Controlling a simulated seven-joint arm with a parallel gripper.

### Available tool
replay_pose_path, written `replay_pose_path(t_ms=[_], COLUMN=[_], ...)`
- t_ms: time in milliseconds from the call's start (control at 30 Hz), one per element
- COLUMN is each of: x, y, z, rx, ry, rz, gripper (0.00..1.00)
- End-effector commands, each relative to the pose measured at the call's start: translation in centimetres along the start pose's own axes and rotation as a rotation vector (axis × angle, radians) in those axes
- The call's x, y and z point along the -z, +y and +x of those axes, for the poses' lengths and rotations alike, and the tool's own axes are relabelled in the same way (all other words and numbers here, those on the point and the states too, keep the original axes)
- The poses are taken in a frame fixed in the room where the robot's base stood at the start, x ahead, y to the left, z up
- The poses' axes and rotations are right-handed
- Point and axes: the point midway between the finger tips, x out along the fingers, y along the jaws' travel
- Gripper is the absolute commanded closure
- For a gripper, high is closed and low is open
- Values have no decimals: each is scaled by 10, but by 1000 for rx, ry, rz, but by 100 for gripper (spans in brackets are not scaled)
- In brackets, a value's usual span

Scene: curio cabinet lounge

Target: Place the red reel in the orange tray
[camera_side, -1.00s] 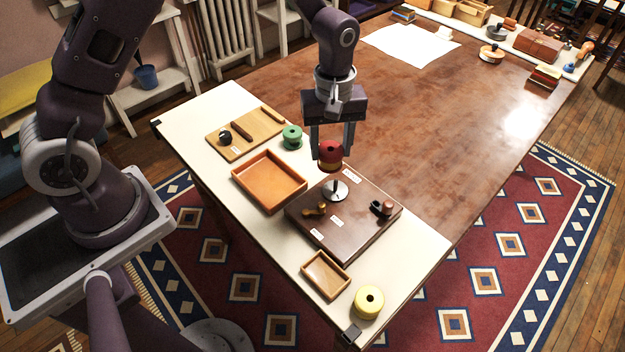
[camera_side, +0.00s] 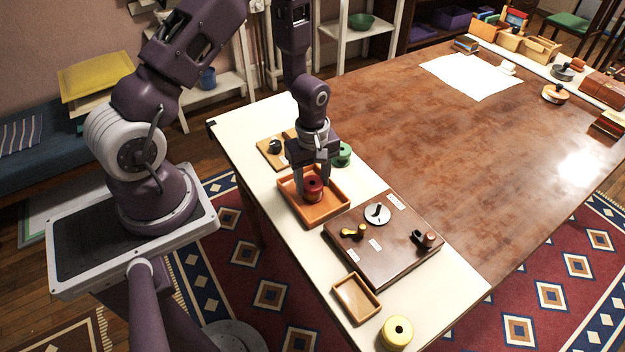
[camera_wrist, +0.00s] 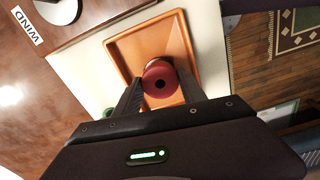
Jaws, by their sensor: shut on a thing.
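The red reel (camera_side: 313,187) is between the fingers of my gripper (camera_side: 313,184), which is shut on it. In the side view it shows inside the outline of the orange tray (camera_side: 334,213). Whether it touches the tray floor I cannot tell. The gripper hides part of the tray.
A dark brown board (camera_side: 375,262) with a metal disc (camera_side: 377,214) and knobs stands beside the tray. A green reel (camera_side: 343,154) and a light wooden board (camera_side: 270,152) are behind my gripper. A small wooden tray (camera_side: 356,298) and yellow reel (camera_side: 397,332) are at the near end.

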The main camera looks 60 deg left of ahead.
Motion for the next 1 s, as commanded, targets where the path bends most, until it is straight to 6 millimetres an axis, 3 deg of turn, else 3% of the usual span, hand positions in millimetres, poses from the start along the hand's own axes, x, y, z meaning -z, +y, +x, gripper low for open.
replay_pose_path(t_ms=[300, 333, 433, 767, 867, 1000], x=[0, 0, 0, 0, 0, 1], y=[0, 0, 0, 1, 1, 2], z=[3, 2, 2, 0, -12, -45], rx=[0, -1, -1, -1, -3, -8], ry=[0, 0, 0, 1, 2, 4], rz=[1, 1, 1, 1, 1, 1], gripper=[100, 49, 30, 30, 30, 30])
